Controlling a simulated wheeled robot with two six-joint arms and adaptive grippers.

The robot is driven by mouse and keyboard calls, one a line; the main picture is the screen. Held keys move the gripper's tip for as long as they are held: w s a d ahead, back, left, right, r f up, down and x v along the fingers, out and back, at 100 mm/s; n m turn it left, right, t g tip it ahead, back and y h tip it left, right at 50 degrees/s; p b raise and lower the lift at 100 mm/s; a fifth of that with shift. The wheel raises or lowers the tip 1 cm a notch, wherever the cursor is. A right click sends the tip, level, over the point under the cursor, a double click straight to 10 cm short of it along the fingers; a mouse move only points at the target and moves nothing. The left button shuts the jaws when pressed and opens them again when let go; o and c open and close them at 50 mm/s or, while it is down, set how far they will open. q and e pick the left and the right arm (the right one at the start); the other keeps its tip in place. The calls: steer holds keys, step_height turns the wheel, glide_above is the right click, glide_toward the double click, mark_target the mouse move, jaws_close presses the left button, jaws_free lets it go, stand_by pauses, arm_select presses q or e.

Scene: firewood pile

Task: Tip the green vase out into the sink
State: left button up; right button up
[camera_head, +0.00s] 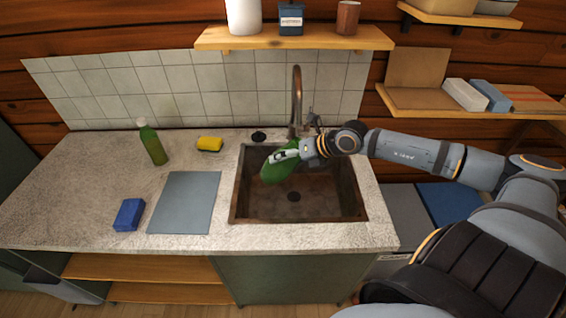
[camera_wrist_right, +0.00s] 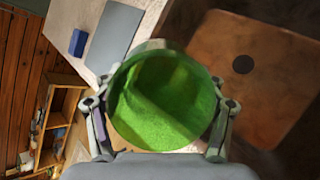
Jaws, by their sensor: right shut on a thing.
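The green vase (camera_head: 277,172) is in my right gripper (camera_head: 288,154), held tilted over the left part of the brown sink (camera_head: 350,212). In the right wrist view the vase (camera_wrist_right: 162,105) shows as a wide round green shape between the two fingers of the right gripper (camera_wrist_right: 160,112), which are shut on its sides. I cannot tell whether anything is inside it or coming out. The sink floor (camera_wrist_right: 275,85) with its dark drain shows beside it. My left gripper is not in view.
The tall faucet (camera_head: 297,90) stands behind the sink, close to my right wrist. On the counter to the left are a green bottle (camera_head: 152,145), a yellow sponge (camera_head: 210,144), a grey board (camera_head: 185,203) and a blue block (camera_head: 129,214). A wall shelf (camera_head: 290,42) hangs above.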

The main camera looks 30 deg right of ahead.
steer(key=h+b, duration=0.1)
steer(key=b, duration=0.1)
steer(key=d+g+b, duration=0.1)
steer(key=b, duration=0.1)
steer(key=shift+s+r+h, duration=0.3)
steer(key=shift+r+h, duration=0.05)
steer(key=shift+h, duration=0.05)
steer(key=shift+s+d+n+g+b, duration=0.1)
steer(key=shift+d+n+g+b, duration=0.2)
steer(key=shift+b, duration=0.2)
steer(key=shift+s+r+h+b, duration=0.15)
steer(key=shift+h+b, duration=0.25)
steer(key=shift+b, duration=0.5)
steer(key=shift+d+r+g+h+b, duration=0.2)
steer(key=shift+g+h+b, duration=0.1)
steer(key=shift+b, duration=0.1)
steer(key=shift+s+d+r+g+h, duration=0.25)
steer(key=shift+r+g+h, duration=0.15)
steer(key=shift+r+h, duration=0.1)
steer(key=shift+s+d+r+n+g+h, duration=0.25)
steer(key=shift+d+n+g+h, duration=0.1)
steer(key=shift+g+h, duration=0.2)
